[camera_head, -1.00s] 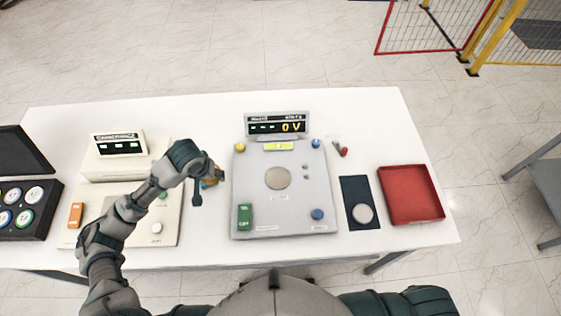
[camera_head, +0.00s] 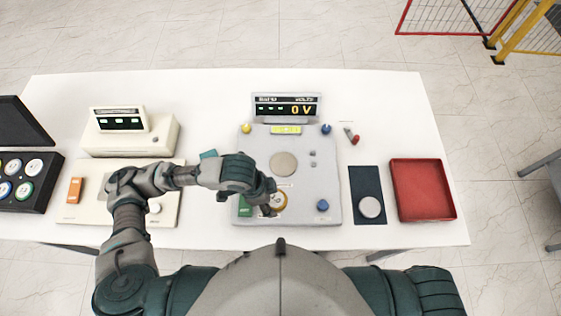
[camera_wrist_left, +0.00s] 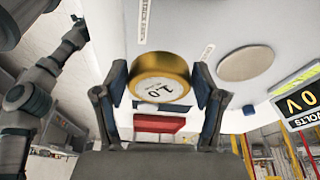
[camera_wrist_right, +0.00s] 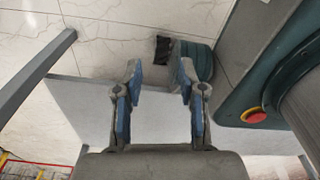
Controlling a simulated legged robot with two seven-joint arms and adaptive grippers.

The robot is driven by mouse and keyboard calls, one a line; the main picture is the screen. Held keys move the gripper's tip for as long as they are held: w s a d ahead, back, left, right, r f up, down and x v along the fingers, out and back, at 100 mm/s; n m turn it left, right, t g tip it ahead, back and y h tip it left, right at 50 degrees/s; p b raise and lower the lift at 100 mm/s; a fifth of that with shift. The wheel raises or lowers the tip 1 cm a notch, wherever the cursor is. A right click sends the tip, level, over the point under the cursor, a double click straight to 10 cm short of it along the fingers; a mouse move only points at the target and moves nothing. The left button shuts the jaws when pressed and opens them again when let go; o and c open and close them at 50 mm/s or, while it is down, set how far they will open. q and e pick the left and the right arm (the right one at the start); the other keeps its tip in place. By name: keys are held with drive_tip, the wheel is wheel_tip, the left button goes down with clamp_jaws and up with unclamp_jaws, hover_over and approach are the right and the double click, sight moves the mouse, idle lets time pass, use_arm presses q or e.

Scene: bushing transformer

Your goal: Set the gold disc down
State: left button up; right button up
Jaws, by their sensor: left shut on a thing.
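The gold disc (camera_wrist_left: 160,78) has a gold rim and a white face marked 1.0. My left gripper (camera_wrist_left: 157,92) is shut on it, with one finger on each side of the rim. In the head view my left gripper (camera_head: 270,202) holds the disc (camera_head: 280,199) over the front part of the grey meter panel (camera_head: 300,215), partly hiding it. I cannot tell whether the disc touches the panel. A round pale plate (camera_head: 284,164) lies bare on the panel, just behind the gripper. My right gripper (camera_wrist_right: 158,78) is open and empty, away from the table top.
The display (camera_head: 286,107) reads 0 V. To the right are a dark mat (camera_head: 367,182) with a silver disc (camera_head: 370,207) and a red tray (camera_head: 422,190). A cream device (camera_head: 130,135) and a black case of discs (camera_head: 45,200) stand left.

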use_arm(q)
drive_tip(key=shift+w+d+m, duration=0.1)
drive_tip(key=shift+d+m, duration=0.2)
drive_tip(key=w, duration=0.3)
drive_tip(key=w+d, duration=0.1)
drive_tip(key=w, duration=0.2)
drive_tip(key=w+d, duration=0.1)
drive_tip(key=w, duration=0.2)
drive_tip(key=shift+d+f, duration=0.1)
drive_tip(key=shift+f, duration=0.3)
hover_over(281, 163)
drive_tip(key=shift+s+a+f+p, duration=0.25)
drive_tip(key=shift+s+a+p, duration=0.1)
drive_tip(key=shift+a+p, duration=0.1)
drive_tip(key=shift+w+a, duration=0.15)
drive_tip(key=shift+w, duration=0.15)
drive_tip(key=shift+w+f, duration=0.1)
drive_tip(key=shift+f, duration=0.15)
wheel_tip(281, 163, down, 3)
drive_tip(key=shift+f, duration=0.1)
drive_tip(key=shift+d, duration=0.3)
drive_tip(key=o, duration=1.4)
drive_tip(key=shift+a, duration=0.15)
use_arm(e)
drive_tip(key=shift+w+d+r, duration=0.1)
drive_tip(key=shift+d+r, duration=0.15)
drive_tip(key=shift+d, duration=0.25)
drive_tip(key=shift+w+d+r, duration=0.1)
drive_tip(key=shift+d+r, duration=0.1)
drive_tip(key=shift+d, duration=0.25)
